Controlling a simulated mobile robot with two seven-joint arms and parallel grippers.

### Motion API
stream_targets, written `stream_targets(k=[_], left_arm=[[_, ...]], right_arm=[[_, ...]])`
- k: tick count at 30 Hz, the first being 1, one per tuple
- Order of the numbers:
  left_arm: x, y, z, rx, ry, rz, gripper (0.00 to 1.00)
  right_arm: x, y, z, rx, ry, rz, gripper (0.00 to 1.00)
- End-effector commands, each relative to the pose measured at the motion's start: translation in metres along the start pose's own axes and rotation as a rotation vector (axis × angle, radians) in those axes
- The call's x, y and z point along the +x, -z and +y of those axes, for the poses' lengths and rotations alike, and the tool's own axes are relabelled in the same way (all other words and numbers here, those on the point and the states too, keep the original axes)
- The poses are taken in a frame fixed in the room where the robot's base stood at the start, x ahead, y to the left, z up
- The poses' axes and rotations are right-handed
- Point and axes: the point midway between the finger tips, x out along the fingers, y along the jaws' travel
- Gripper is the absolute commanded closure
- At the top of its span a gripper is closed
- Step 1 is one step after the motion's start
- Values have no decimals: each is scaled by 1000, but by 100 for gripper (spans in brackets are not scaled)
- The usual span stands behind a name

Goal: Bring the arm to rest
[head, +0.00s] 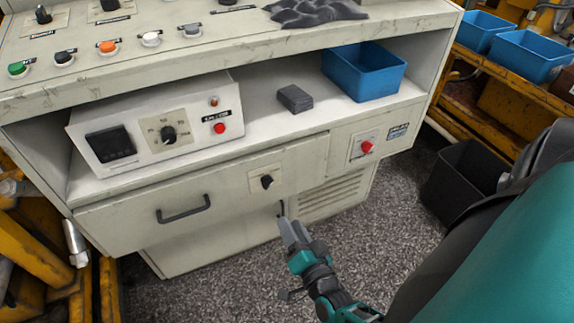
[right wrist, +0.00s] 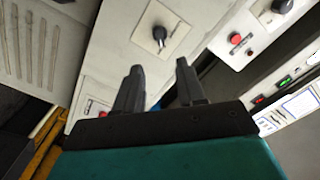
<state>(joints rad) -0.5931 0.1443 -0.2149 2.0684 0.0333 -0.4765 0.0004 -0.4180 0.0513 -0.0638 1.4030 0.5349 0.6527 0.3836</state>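My right gripper (head: 288,222) is in the lower middle of the head view, in front of the cabinet's drawer front. It points up toward the cabinet and sits just below and right of the black rotary knob (head: 267,181). In the right wrist view its two dark fingers (right wrist: 160,75) stand apart with nothing between them. The knob on its pale plate also shows beyond the fingers in that view (right wrist: 159,33). I cannot tell the exact gap between fingertips and cabinet; no contact is visible. My left gripper is not in view.
The pale cabinet (head: 225,205) has a drawer handle (head: 184,210) and a red button (head: 367,147). Its shelf holds a control box (head: 190,142), a dark block (head: 295,98) and a blue bin (head: 363,72). A black bin (head: 462,180) stands right. Speckled floor is clear below.

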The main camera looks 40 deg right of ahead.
Motion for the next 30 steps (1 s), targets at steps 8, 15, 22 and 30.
stream_targets(k=[8, 15, 22, 30], left_arm=[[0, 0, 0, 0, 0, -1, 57], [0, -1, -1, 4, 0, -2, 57], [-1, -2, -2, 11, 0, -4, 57], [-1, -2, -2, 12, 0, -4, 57]], right_arm=[[-1, 0, 0, 0, 0, 0, 61], [-1, 0, 0, 0, 0, 0, 61], [1, -12, -22, -80, 43, -111, 61], [-22, -47, -86, -476, 178, -490, 61]])
